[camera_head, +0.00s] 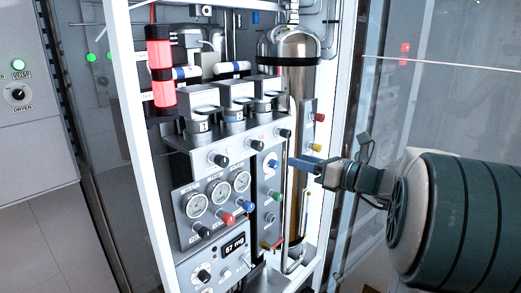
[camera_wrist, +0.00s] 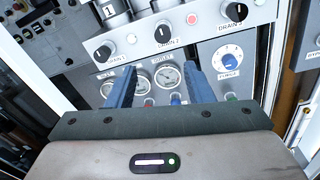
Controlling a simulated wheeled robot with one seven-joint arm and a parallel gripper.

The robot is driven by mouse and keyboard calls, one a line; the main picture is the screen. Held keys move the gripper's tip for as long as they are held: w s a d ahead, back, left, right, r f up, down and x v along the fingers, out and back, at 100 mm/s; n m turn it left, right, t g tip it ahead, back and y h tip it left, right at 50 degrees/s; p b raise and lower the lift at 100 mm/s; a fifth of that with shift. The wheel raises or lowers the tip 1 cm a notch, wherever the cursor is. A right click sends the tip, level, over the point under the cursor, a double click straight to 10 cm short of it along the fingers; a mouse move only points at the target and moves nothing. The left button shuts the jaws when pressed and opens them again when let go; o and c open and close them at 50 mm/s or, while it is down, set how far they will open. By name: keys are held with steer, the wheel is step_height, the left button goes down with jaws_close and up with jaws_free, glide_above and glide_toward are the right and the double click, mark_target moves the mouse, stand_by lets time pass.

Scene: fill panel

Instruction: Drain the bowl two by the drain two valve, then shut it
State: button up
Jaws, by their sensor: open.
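The drain two valve is a black knob (camera_wrist: 162,33) on a grey strip, labelled DRAIN 2, in the wrist view; it also shows in the head view (camera_head: 257,145). Its pale pointer line looks about upright. Bowl two (camera_head: 233,114) is the middle of three bowls above the strip; its liquid level cannot be made out. My gripper (camera_wrist: 158,78) is open and empty, its two blue fingers apart below the drain two knob in the wrist view. In the head view my gripper (camera_head: 297,163) is right of the knob, apart from it.
The drain one knob (camera_wrist: 103,52) and drain three knob (camera_wrist: 238,12) flank it. A red light (camera_wrist: 192,18) glows between drains two and three. Gauges (camera_head: 219,193) and coloured knobs sit below. A steel cylinder (camera_head: 288,55) and white frame post (camera_head: 330,130) stand right.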

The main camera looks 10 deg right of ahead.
mark_target(261, 146)
steer(key=x, duration=0.9)
steer(key=p+x, duration=0.1)
steer(key=x, duration=0.3)
steer(key=shift+w+r, duration=0.3)
steer(key=shift+w, duration=0.15)
steer(key=shift+c, duration=0.4)
steer(key=c, duration=0.9)
